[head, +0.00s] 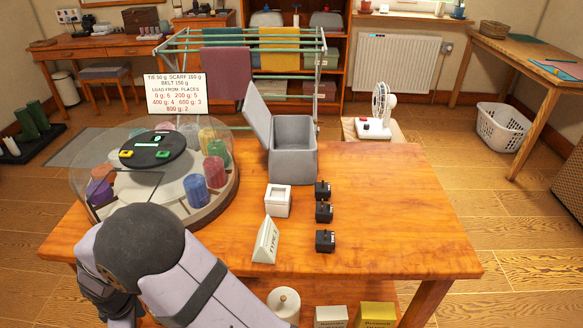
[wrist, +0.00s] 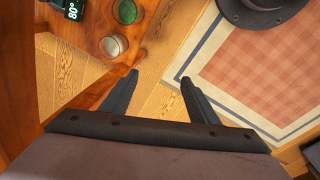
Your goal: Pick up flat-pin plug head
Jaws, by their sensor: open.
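Three small black plug heads stand in a row on the wooden table (head: 400,245), right of centre in the head view: a far one (head: 322,190), a middle one (head: 324,211) and a near one (head: 325,241). Their pins are too small to tell which is flat-pin. My gripper (wrist: 159,80) is open and empty in the wrist view, over floor beside a wooden edge. No plug head shows there. In the head view my arm hides the table's front left.
A round clear-covered carousel with coloured cylinders (head: 225,203) fills the table's left. A grey lidded box (head: 294,150) stands open at the back. The table's right side is clear. The wrist view shows a checked rug (wrist: 262,70), a dark hat-like object (wrist: 262,8) and a green jar (wrist: 127,11).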

